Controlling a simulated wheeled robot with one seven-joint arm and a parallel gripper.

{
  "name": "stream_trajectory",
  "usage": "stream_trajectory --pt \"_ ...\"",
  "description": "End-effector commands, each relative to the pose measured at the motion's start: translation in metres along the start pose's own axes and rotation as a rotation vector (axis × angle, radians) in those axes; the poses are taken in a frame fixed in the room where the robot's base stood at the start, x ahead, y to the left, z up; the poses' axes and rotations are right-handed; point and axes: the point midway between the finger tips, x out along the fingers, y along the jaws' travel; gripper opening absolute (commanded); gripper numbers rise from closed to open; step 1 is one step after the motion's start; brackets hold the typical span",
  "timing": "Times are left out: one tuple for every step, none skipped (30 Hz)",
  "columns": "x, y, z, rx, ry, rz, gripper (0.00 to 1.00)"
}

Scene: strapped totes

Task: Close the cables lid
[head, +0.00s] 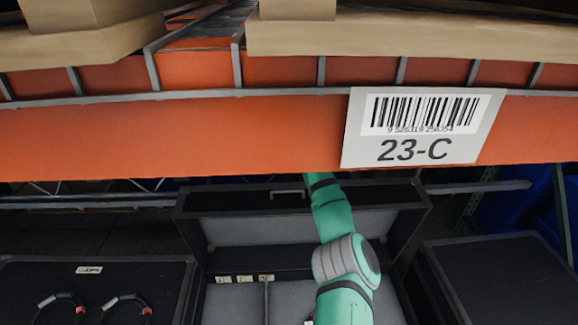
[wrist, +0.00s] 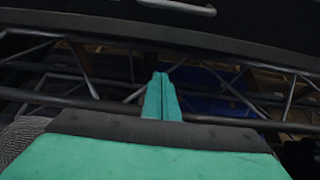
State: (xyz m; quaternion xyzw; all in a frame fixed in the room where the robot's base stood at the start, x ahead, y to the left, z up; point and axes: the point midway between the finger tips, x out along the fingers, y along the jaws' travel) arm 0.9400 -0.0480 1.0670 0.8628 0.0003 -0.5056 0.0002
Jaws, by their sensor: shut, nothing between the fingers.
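A black case (head: 235,298) with a grey lining stands open in the middle of the head view. Its raised lid (head: 255,232) tilts up at the back, grey inside with a black rim and a handle. No word naming cables is readable on it. My green arm reaches over the case and lid, and its end is hidden behind the orange beam in the head view. In the wrist view my gripper (wrist: 161,97) has its green fingers together and empty. A black panel with a handle (wrist: 180,7), likely this lid, crosses the top of that view; the fingertips appear apart from it.
An orange shelf beam (head: 200,130) with a 23-C label (head: 420,128) spans above the case. A closed black case (head: 95,285) with a small label and two cable loops stands left. Another closed black case (head: 505,275) stands right. Metal rack bars lie behind.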

Motion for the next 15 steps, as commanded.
stream_trajectory --pt "0.004 -0.001 0.0 -0.001 -0.001 0.0 0.0" --pt "0.008 -0.002 0.0 -0.001 -0.002 -0.001 0.0" --pt "0.013 -0.002 0.001 -0.001 -0.003 -0.001 0.0" --pt "0.017 -0.002 0.001 -0.001 -0.003 -0.001 0.0" --pt "0.022 -0.002 0.001 -0.001 -0.003 -0.001 0.0" --pt "0.029 -0.003 0.001 -0.002 -0.003 -0.001 0.0" --pt "0.034 -0.003 0.0 -0.003 -0.003 -0.001 0.0" --pt "0.039 -0.003 0.0 -0.003 -0.003 -0.001 0.0" --pt "0.046 -0.003 0.0 -0.003 -0.003 0.0 0.0" --pt "0.051 -0.003 0.0 -0.003 -0.002 0.0 0.0" --pt "0.055 -0.003 0.0 -0.002 -0.003 0.0 0.0" --pt "0.061 -0.002 0.0 -0.001 -0.002 -0.001 0.0" --pt "0.065 -0.002 0.0 0.0 -0.003 -0.001 0.0" --pt "0.068 -0.002 0.0 0.0 -0.003 0.0 0.0" --pt "0.073 -0.001 0.0 -0.001 -0.002 0.0 0.0"
